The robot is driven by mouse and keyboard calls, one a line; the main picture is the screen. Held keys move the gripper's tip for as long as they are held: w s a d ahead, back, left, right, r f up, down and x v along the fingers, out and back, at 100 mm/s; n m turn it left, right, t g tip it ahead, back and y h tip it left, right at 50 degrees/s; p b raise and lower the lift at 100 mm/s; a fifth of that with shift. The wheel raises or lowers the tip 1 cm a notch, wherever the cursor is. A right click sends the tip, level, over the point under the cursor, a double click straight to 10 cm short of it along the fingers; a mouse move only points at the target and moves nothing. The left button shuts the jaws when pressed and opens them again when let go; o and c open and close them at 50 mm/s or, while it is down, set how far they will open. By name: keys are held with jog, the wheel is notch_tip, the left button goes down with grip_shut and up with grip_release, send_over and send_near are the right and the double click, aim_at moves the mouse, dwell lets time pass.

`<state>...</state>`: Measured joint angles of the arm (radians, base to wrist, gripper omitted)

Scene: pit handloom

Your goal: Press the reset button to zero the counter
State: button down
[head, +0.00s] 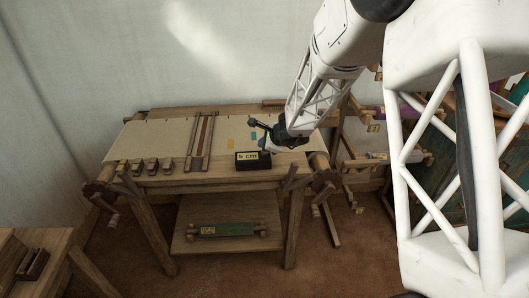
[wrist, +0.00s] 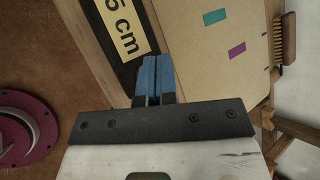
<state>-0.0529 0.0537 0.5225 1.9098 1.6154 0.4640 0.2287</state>
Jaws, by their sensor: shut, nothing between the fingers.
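The counter (head: 253,161) is a dark box with a cream "5 cm" label, standing at the front of the loom, right of its middle. In the wrist view, the counter (wrist: 125,52) lies at the top, its label partly cut off. My gripper (head: 266,147) is just behind and to the right of the counter in the head view. In the wrist view, my gripper (wrist: 155,60) shows blue fingers together and empty, their tips beside or over the counter's edge; I cannot tell whether they touch it. I cannot make out a reset button in either view.
The loom (head: 230,181) has pale cloth (head: 145,139) with small coloured patches. Several small wooden blocks (head: 152,166) sit along its front left. A green-and-wood item (head: 226,230) lies on the lower shelf. A brush (wrist: 289,40) and a maroon round part (wrist: 45,125) show in the wrist view.

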aim_at(264, 153)
jog(key=shift+f, duration=1)
dwell(1.4)
jog(key=shift+r, duration=0.1)
dwell(0.3)
jog(key=shift+r, duration=0.85)
jog(key=shift+r, duration=0.1)
jog(key=shift+r, duration=2.45)
